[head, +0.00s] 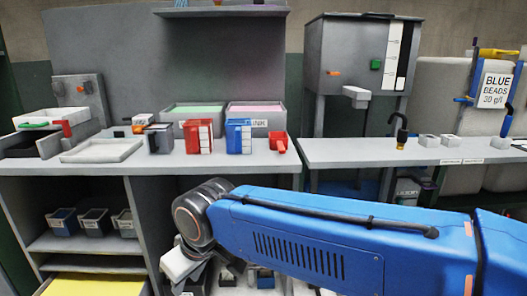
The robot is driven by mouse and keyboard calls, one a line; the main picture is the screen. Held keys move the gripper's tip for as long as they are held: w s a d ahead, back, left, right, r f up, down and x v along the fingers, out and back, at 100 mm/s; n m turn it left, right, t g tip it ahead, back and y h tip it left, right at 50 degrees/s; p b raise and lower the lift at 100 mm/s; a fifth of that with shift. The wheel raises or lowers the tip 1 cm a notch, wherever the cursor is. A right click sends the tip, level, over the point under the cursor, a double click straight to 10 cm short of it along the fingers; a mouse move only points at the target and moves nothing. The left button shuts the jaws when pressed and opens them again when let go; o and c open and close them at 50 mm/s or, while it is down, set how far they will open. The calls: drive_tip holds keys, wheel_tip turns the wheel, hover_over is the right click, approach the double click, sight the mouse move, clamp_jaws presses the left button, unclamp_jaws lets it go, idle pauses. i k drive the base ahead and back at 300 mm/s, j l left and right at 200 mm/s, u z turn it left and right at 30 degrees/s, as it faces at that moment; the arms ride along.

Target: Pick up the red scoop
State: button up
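A small red scoop (281,143) rests near the right end of the grey bench top, close to its front edge. My blue arm reaches in from the right, below and in front of the bench edge. A pale part at the arm's far end, which looks like my gripper (182,264), hangs under the dark wrist joint, low and to the left of the scoop and well apart from it. Its fingers are not clear, so I cannot tell whether it is open or shut. Nothing is seen touching the scoop.
Left of the scoop stand a blue-and-white container (238,136), a red-and-white container (198,136) and a grey container (158,138). Green-filled and pink-filled bins (256,116) stand behind. A white tray (101,151) lies at left. A second counter (350,152) adjoins at right.

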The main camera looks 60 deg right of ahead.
sight(278, 141)
drive_tip(key=z, duration=1.55)
drive_tip(key=u, duration=2)
drive_tip(key=z, duration=2)
drive_tip(key=i+j, duration=0.15)
drive_tip(key=j, duration=0.15)
drive_tip(key=i+j, duration=0.1)
drive_tip(key=j, duration=0.2)
drive_tip(key=i+j, duration=0.15)
drive_tip(key=j, duration=0.15)
drive_tip(key=i+j, duration=0.15)
drive_tip(key=j, duration=0.15)
drive_tip(key=z, duration=0.05)
